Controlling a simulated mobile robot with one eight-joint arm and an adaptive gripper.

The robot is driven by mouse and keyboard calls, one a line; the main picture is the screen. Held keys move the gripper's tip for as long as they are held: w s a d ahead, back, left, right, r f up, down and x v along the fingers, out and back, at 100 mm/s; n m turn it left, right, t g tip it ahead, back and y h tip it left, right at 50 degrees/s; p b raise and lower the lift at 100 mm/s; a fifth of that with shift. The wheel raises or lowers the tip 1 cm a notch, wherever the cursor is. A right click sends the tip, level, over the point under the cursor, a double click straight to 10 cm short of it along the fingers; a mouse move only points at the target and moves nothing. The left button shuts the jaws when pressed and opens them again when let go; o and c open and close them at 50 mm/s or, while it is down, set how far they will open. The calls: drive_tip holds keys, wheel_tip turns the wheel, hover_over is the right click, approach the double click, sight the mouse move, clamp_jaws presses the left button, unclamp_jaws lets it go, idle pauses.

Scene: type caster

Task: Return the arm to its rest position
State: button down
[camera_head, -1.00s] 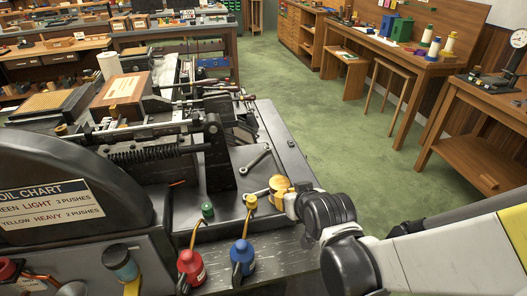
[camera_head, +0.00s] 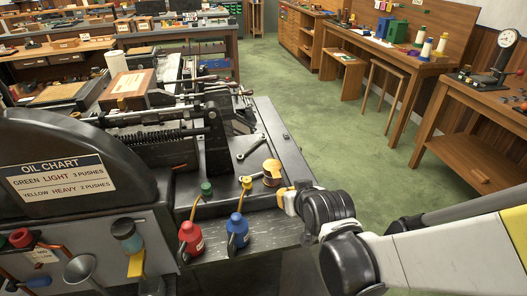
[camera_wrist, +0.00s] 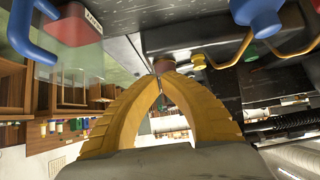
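My gripper (camera_head: 283,198) is at the right front edge of the dark machine bed, in front of a round brass-coloured cup (camera_head: 271,172). In the wrist view its two yellow fingers (camera_wrist: 161,80) meet at their tips. Nothing shows held between them. A small brownish thing lies just beyond the tips there; I cannot tell whether they touch it. My arm reaches in from the right edge of the head view, bent at black joints.
A red oil can (camera_head: 191,240) and a blue oil can (camera_head: 237,232) stand close to the left of my gripper. A machine with an oil chart (camera_head: 62,178) fills the left. A wooden bench (camera_head: 470,149) stands at right. Green floor (camera_head: 345,150) is open between.

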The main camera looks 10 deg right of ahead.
drive_tip(key=s+r+g, duration=0.1)
drive_tip(key=s+r, duration=0.2)
drive_tip(key=s, duration=0.4)
drive_tip(key=s+r+g, duration=0.2)
drive_tip(key=s+r, duration=0.1)
drive_tip(key=s, duration=0.4)
drive_tip(key=shift+s+r, duration=0.25)
drive_tip(key=shift+s, duration=0.05)
